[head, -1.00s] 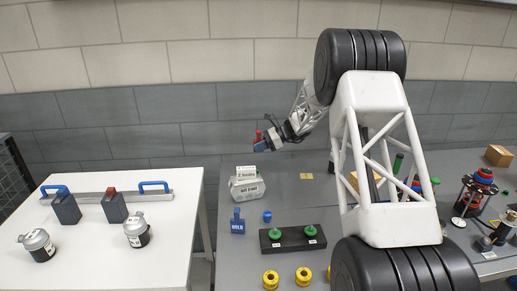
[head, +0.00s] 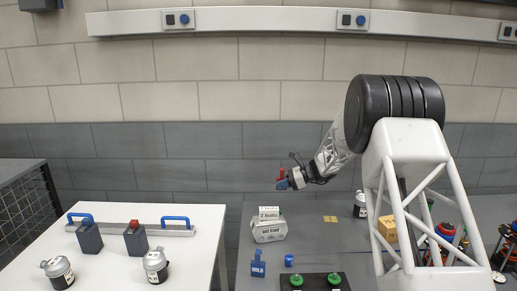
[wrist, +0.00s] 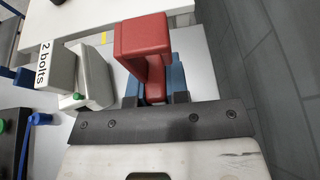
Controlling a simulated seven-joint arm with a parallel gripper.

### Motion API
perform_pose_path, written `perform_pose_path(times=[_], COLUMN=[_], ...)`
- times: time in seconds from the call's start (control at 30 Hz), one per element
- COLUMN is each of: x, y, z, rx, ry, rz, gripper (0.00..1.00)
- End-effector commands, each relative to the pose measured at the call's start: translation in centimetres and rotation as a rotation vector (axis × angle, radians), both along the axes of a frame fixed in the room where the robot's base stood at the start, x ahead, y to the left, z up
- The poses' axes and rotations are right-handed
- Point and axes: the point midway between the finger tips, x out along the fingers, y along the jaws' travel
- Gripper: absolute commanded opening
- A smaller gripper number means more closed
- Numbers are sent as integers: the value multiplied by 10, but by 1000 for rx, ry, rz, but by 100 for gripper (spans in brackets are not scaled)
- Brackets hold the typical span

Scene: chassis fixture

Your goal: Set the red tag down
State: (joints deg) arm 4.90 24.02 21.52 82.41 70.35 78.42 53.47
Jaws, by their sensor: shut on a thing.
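The red tag (head: 281,173) is in my gripper (head: 284,182), up in the air above the back of the grey table in the head view. In the wrist view the red tag (wrist: 143,42) stands out as a block-like loop between the blue fingers of my gripper (wrist: 154,92). The fingers are shut on its narrower lower part. The tag touches no surface that I can see. A blue tag with white lettering (head: 258,269) stands on the grey table, lower left of my gripper.
A pale labelled bin (head: 270,232) with cards stands below my gripper; one card reads "2 bolts" (wrist: 45,65). A black block with green knobs (head: 314,282) is in front. The white table (head: 205,220), left, holds a bar with blue handles (head: 150,229) and canisters (head: 156,268).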

Motion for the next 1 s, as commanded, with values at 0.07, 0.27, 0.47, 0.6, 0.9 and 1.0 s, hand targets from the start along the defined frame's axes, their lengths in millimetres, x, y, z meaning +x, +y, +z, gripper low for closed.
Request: perform_pose_path(times=[0.07, 0.27, 0.47, 0.6, 0.9, 1.0], x=[-1, -1, -2, -3, -6, -7], y=[1, 2, 2, 1, -1, -2], z=[3, 10, 16, 20, 28, 30], rx=[1, 1, 0, 0, 1, 1], ry=[0, -1, -1, 0, 0, -1], rz=[-29, -106, -183, -238, -353, -391], gripper=[0, 0, 0, 0, 0, 0])
